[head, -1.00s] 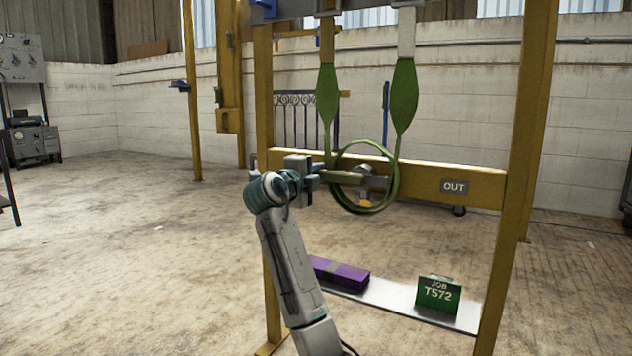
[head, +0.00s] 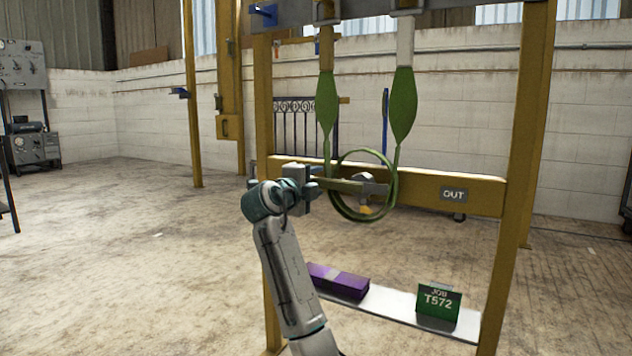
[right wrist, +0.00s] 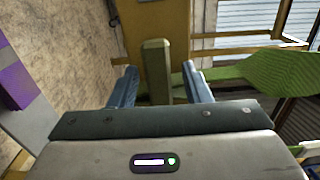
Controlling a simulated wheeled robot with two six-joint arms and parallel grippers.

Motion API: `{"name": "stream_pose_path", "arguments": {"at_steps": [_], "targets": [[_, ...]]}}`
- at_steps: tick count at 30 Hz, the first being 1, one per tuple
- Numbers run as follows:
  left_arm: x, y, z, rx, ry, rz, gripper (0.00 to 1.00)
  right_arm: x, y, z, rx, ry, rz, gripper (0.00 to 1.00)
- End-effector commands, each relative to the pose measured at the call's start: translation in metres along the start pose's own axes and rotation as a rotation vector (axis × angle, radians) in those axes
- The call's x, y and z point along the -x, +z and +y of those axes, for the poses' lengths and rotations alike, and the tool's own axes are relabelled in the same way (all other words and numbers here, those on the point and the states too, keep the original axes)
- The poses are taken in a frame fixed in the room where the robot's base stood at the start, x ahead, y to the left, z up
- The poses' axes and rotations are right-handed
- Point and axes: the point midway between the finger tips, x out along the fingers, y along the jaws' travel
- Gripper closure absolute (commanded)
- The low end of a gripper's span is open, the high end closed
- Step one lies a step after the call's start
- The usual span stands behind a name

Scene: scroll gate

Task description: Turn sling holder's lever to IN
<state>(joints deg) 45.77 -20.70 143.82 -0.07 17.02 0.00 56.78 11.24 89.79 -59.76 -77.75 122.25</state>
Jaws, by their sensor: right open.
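The lever (head: 343,187) is an olive bar on a grey hub (head: 369,184) on the yellow crossbeam. It points left, away from the OUT plate (head: 453,194). The green sling (head: 403,108) hangs with its loop around the hub area. My right gripper (head: 314,184) is at the lever's left end. In the right wrist view the open fingers (right wrist: 162,88) stand on either side of the olive lever (right wrist: 157,68), with gaps on both sides. No IN plate shows; my gripper covers part of the beam's left end. My left gripper is out of view.
Yellow posts (head: 520,150) frame the gate. The sling's green straps hang close to the right of my gripper. Open floor lies to the left.

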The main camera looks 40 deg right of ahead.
Motion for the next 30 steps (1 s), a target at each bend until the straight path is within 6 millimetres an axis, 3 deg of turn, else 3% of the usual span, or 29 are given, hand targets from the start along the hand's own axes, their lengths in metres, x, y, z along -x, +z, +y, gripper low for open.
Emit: {"name": "stream_pose_path", "arguments": {"at_steps": [9,15,30], "targets": [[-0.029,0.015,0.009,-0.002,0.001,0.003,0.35,0.062,0.001,-0.004,-0.002,0.003,-0.005,0.56],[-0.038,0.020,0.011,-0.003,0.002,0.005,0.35,0.091,0.000,-0.002,-0.001,0.001,-0.002,0.56],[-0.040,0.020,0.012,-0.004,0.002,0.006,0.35,0.101,-0.001,-0.001,-0.001,0.000,0.001,0.56]]}}
